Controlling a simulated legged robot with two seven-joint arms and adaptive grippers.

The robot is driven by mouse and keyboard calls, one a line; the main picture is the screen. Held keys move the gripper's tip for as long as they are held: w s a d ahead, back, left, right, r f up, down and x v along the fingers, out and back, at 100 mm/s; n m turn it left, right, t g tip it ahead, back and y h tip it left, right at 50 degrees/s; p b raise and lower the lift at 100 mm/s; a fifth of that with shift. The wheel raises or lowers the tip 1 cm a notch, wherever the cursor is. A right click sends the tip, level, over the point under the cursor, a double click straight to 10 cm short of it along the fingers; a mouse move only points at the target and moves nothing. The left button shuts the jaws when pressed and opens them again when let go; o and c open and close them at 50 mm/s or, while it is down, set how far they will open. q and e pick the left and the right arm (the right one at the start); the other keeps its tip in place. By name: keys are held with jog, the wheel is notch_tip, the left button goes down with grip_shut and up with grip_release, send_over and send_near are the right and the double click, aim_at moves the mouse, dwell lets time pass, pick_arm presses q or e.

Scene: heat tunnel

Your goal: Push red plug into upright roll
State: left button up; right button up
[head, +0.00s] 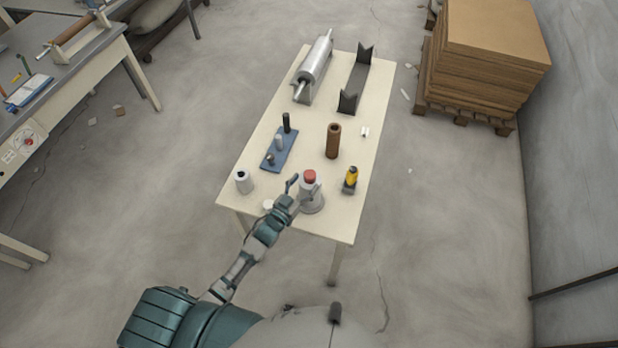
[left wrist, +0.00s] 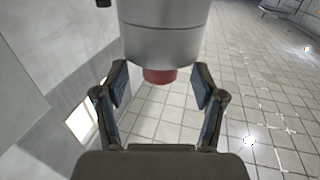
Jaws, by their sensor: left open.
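The red plug (head: 310,175) sits at the top of a grey stand (head: 313,203) near the front of the cream table. My left gripper (head: 301,188) is open at the plug and stand, with one finger visible on their left side. In the left wrist view the red plug (left wrist: 160,76) shows between the two spread fingers, against the end of a grey cylinder (left wrist: 163,38). Gaps show between the plug and both fingers. A brown roll (head: 333,141) stands upright behind the stand, with its open end up. My right gripper is not in view.
A white spool (head: 243,181) stands on the left and a yellow-and-black item (head: 350,180) on the right. A metal roller (head: 315,64) and a dark cradle (head: 354,80) lie at the back.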

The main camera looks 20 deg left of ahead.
pick_arm(q)
jog(key=v, duration=0.8)
jog(key=shift+s, duration=0.25)
jog(key=shift+a, duration=0.15)
